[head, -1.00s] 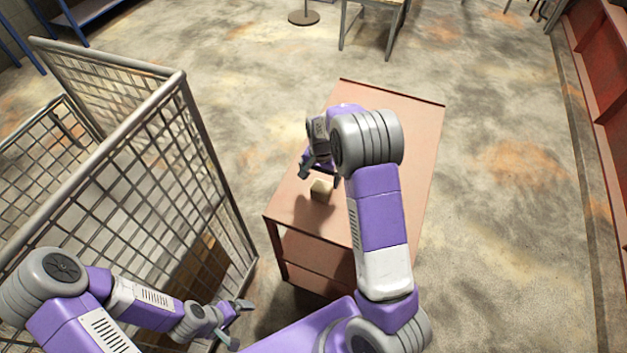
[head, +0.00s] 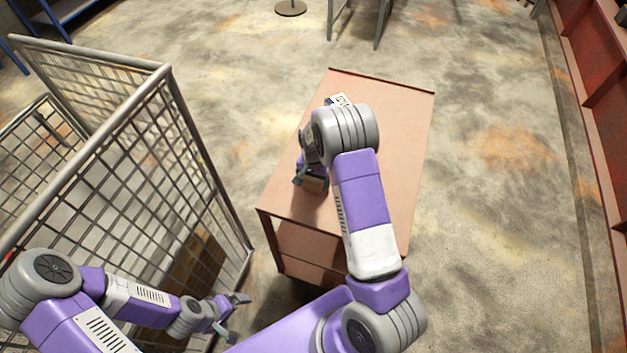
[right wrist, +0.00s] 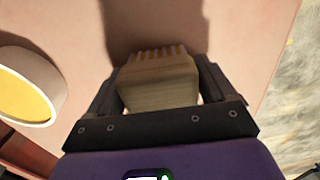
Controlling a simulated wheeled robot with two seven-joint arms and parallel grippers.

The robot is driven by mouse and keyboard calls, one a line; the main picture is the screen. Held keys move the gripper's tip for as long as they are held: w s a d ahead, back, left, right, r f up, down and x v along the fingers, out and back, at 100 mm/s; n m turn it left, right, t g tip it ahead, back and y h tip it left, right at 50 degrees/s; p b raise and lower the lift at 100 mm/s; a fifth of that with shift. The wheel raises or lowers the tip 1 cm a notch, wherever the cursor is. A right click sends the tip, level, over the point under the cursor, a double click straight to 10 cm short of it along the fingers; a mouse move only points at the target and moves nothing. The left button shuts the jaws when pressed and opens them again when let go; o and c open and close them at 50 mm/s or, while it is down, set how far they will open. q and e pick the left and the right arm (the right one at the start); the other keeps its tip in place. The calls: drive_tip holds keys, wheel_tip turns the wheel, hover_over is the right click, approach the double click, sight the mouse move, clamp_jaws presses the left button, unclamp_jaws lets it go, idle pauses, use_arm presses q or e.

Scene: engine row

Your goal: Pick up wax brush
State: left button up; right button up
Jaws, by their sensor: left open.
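The wax brush, a pale wooden block with a toothed far edge, sits between the two dark fingers of my right gripper in the right wrist view (right wrist: 158,82). In the head view a small tan part of the brush (head: 315,186) shows under my right gripper (head: 311,180), low over the cart top. The fingers lie close along both sides of the brush; small light gaps show near its base, and I cannot tell whether they grip it. My left gripper (head: 236,317) is open and empty, low beside the cage.
The brush is over a salmon-coloured cart (head: 395,105). A round white-rimmed tin with yellow contents (right wrist: 22,88) lies left of the brush in the right wrist view. A wire mesh cage (head: 150,150) stands at left. Open floor (head: 500,230) lies to the right.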

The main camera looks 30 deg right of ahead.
drive_tip(key=c, duration=0.8)
wheel_tip(320, 180, up, 10)
drive_tip(key=shift+r, duration=0.1)
drive_tip(key=o, duration=0.5)
drive_tip(key=shift+c, duration=1.1)
